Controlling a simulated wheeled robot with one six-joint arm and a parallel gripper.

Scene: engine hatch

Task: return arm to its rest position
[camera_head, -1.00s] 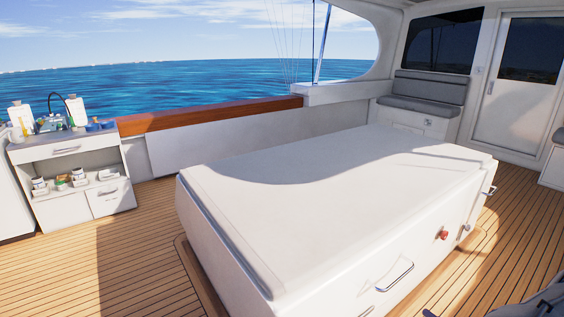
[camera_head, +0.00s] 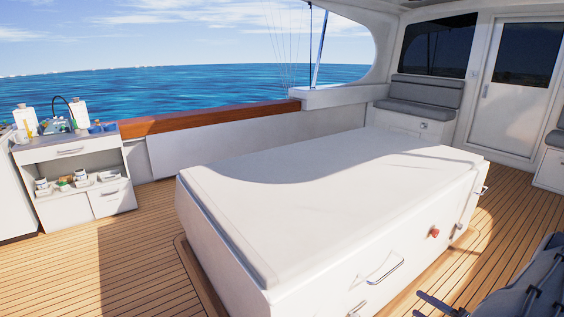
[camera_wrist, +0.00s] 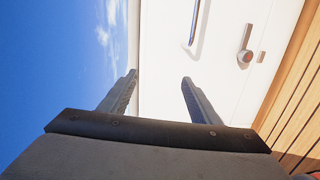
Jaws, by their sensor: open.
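My gripper (camera_wrist: 158,85) is open and empty in the wrist view, its two dark fingers apart. In the head view, part of my arm and a dark finger (camera_head: 440,305) show at the lower right corner, to the right of the engine hatch. The white engine hatch (camera_head: 310,180) is a large closed box in the middle of the deck. Its side bears a silver handle (camera_head: 385,270) and a red knob (camera_head: 435,233). In the wrist view the handle (camera_wrist: 193,25) and red knob (camera_wrist: 245,57) appear beyond the fingers, apart from them.
A white cabinet (camera_head: 75,165) with bottles and jars stands at the left. A grey-cushioned seat (camera_head: 427,92) and a white door (camera_head: 513,95) are at the back right. Teak deck (camera_head: 130,260) is clear to the left of the hatch.

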